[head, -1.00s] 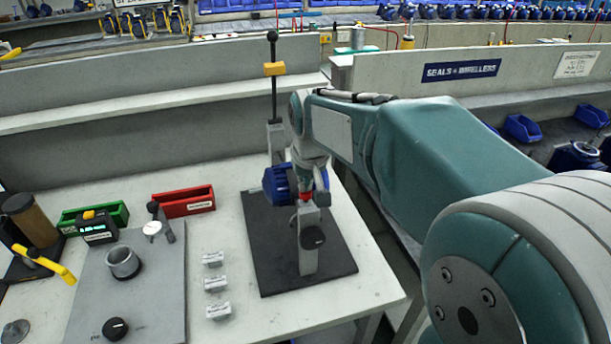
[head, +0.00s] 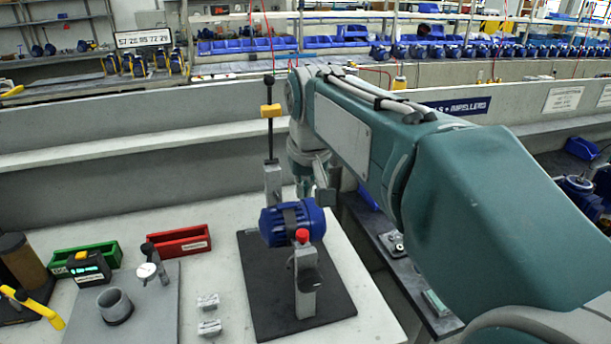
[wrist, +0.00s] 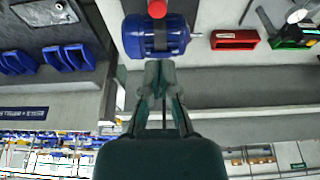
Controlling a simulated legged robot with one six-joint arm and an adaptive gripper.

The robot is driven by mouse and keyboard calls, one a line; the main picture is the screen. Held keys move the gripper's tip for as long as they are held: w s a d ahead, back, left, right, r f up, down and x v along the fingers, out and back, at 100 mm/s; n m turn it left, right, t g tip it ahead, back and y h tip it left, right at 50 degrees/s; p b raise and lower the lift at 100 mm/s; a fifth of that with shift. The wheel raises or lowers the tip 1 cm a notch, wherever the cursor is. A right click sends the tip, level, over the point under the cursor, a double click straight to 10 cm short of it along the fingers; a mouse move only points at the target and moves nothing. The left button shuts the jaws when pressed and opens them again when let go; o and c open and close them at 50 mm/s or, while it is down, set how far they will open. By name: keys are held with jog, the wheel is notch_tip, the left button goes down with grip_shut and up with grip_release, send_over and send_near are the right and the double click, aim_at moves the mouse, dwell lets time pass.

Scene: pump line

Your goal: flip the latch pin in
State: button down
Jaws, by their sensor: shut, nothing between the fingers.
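A blue motor (head: 270,227) with a grey band lies across a clamp stand on a black base plate (head: 262,300). A grey post (head: 306,290) with a black knob stands in front of it. A red-capped part (head: 302,236) sits at the post's top; I cannot tell for sure whether this is the latch pin. My gripper (wrist: 160,68) is shut and empty, close to the motor (wrist: 150,38) in the wrist view; the red part (wrist: 157,8) is beyond the motor there. In the head view my gripper is behind the motor, partly hidden.
A tall lever with a yellow block (head: 270,111) rises behind the motor. A red bin (head: 180,242) and a green bin (head: 85,258) stand at left. Small labelled blocks (head: 208,302) and a grey fixture plate (head: 150,320) lie left of the base. The bench's right edge is close.

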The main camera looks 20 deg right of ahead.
jog(key=shift+v, duration=1.6)
